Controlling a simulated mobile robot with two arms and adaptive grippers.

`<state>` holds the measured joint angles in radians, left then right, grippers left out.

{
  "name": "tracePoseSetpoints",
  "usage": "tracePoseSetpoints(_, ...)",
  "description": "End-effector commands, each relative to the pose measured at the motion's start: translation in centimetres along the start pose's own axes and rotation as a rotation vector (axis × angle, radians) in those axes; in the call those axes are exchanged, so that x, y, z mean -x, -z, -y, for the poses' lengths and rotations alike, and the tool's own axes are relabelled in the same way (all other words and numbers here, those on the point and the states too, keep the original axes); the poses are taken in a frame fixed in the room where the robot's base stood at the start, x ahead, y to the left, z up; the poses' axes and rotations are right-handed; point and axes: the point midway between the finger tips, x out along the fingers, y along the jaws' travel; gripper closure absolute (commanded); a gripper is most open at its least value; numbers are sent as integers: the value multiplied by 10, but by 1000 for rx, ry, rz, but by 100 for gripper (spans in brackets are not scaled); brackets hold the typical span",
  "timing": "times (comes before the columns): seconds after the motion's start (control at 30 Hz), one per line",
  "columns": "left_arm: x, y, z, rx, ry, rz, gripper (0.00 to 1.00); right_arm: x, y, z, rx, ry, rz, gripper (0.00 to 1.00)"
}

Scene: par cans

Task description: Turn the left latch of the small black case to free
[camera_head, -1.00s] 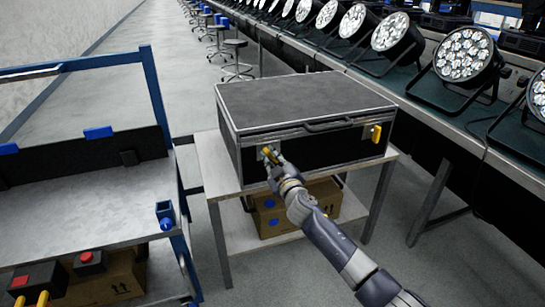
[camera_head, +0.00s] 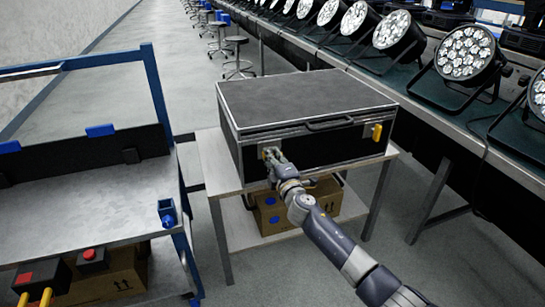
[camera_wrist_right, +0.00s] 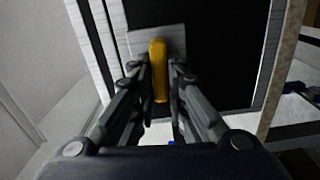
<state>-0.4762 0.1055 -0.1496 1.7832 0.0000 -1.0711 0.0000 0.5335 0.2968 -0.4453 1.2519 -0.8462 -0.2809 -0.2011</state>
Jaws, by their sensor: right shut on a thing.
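The small black case (camera_head: 310,105) has metal edges and sits closed on a small table. Its left latch (camera_head: 268,151) is at the left of the front face, mostly covered by my right gripper (camera_head: 272,157). In the right wrist view the latch is a yellow lever (camera_wrist_right: 158,68) on a pale plate, standing along the picture's vertical. My right gripper (camera_wrist_right: 157,85) has its fingers on both sides of the lever and is shut on it. The case's right latch (camera_head: 377,133) is yellow and upright. My left gripper is not in view.
A blue-framed cart (camera_head: 90,205) stands at the left. A long bench with par cans (camera_head: 465,52) runs along the right. The floor between cart and table is narrow.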

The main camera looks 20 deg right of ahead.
Motion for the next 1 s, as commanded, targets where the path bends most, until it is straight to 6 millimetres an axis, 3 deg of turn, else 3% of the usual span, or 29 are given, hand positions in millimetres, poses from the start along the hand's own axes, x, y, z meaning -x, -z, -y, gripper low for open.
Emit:
tracePoseSetpoints(0.73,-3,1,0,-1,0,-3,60,0,1,1,89,1,-3,100)
tracePoseSetpoints(0.77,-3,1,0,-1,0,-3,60,0,1,1,89,1,-3,82)
tracePoseSetpoints(0.83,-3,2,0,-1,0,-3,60,0,1,1,88,1,-3,67)
tracePoseSetpoints(1.0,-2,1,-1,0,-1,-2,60,0,1,1,86,1,-2,67)
